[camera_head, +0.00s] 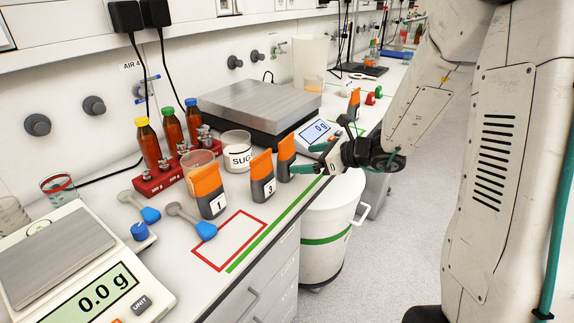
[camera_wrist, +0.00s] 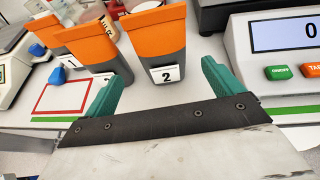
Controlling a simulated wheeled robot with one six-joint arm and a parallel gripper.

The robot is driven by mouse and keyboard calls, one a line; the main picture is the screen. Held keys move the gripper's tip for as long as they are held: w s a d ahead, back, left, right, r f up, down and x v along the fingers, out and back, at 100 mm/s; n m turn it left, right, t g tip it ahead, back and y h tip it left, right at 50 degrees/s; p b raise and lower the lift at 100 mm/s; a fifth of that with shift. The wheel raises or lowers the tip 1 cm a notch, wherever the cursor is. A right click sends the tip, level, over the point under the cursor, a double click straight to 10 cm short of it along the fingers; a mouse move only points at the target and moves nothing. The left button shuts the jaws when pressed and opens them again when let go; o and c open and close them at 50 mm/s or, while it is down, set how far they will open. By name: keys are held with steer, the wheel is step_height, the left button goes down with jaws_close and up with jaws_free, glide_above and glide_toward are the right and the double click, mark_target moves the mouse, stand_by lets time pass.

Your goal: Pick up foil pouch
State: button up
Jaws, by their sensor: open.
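Several pouch-like packs with orange tops and dark grey lower parts stand upright on the bench. In the head view, pack 1 (camera_head: 208,190) is nearest, then pack 3 (camera_head: 262,175), then a third pack (camera_head: 286,155) with its label hidden. In the wrist view, pack 2 (camera_wrist: 158,36) stands ahead, between the lines of my two green fingers. Pack 1 (camera_wrist: 52,38) and another pack (camera_wrist: 92,42) are to its left. My gripper (camera_head: 308,157) is open and empty, close to the third pack; it also shows in the wrist view (camera_wrist: 160,78).
A balance with a steel plate (camera_head: 236,98) stands behind the packs. A red-outlined area (camera_head: 228,241) on the bench is clear. A white bin (camera_head: 322,228) stands below.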

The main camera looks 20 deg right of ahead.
mark_target(291, 158)
steer(key=shift+w+f, duration=0.3)
steer(key=shift+w, duration=0.1)
steer(key=x, duration=0.7)
steer(key=shift+w+a+r, duration=0.1)
steer(key=shift+r, duration=0.15)
steer(key=shift+c, duration=0.3)
steer(key=c, duration=1.1)
steer(key=shift+c, duration=0.2)
